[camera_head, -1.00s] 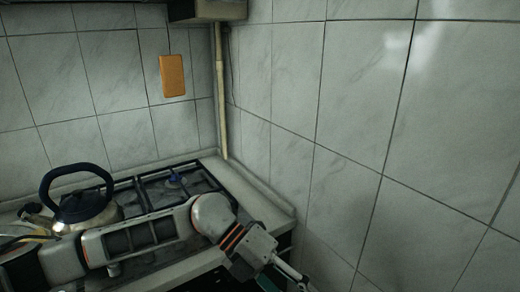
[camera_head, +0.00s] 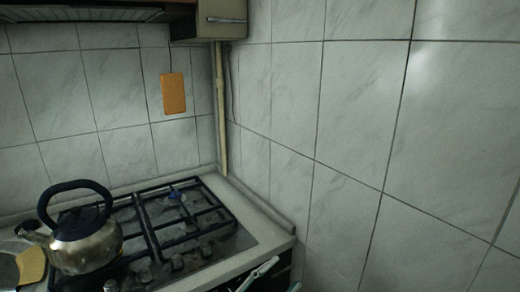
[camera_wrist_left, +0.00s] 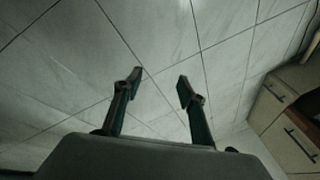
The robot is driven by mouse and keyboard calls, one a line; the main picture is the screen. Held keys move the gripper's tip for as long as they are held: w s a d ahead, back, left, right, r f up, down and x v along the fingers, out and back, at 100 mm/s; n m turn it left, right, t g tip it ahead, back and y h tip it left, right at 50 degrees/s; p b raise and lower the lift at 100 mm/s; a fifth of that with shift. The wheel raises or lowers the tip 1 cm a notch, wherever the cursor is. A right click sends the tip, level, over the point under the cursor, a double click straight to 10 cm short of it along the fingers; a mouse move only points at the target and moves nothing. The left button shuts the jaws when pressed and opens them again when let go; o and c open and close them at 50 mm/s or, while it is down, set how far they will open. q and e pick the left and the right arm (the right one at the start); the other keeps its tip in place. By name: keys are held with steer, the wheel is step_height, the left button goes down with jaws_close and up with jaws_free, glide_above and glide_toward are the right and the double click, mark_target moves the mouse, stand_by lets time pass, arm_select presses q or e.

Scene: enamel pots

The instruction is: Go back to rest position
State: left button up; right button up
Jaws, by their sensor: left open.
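My left gripper (camera_wrist_left: 159,82) shows in the left wrist view with its two dark fingers apart. Nothing is between the fingers, and tiles lie beyond them. My right gripper is in neither view.
A metal kettle (camera_head: 86,243) with a dark handle stands on the left of the gas stove (camera_head: 185,225). An orange board (camera_head: 173,94) hangs on the tiled wall (camera_head: 350,150). Wooden cabinets (camera_wrist_left: 290,140) show in the wrist view.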

arm_select(q)
steer(key=s+a+f+n+t+y, duration=0.1)
steer(key=a+f+n+y, duration=0.4)
steer(key=a+f, duration=0.3)
steer(key=s+a+f+n+t+y, duration=0.15)
steer(key=a+f+n+y, duration=0.4)
steer(key=f, duration=0.55)
steer(key=s+a+f+n+g+y, duration=0.3)
steer(key=s+a+f+g+y, duration=0.1)
steer(key=s+a+f, duration=0.6)
step_height(320, 180, down, 4)
steer(key=shift+s+a+r+g, duration=0.3)
steer(key=shift+s+g, duration=0.35)
steer(key=shift+s, duration=0.5)
jaws_close()
steer(key=shift+a, duration=0.1)
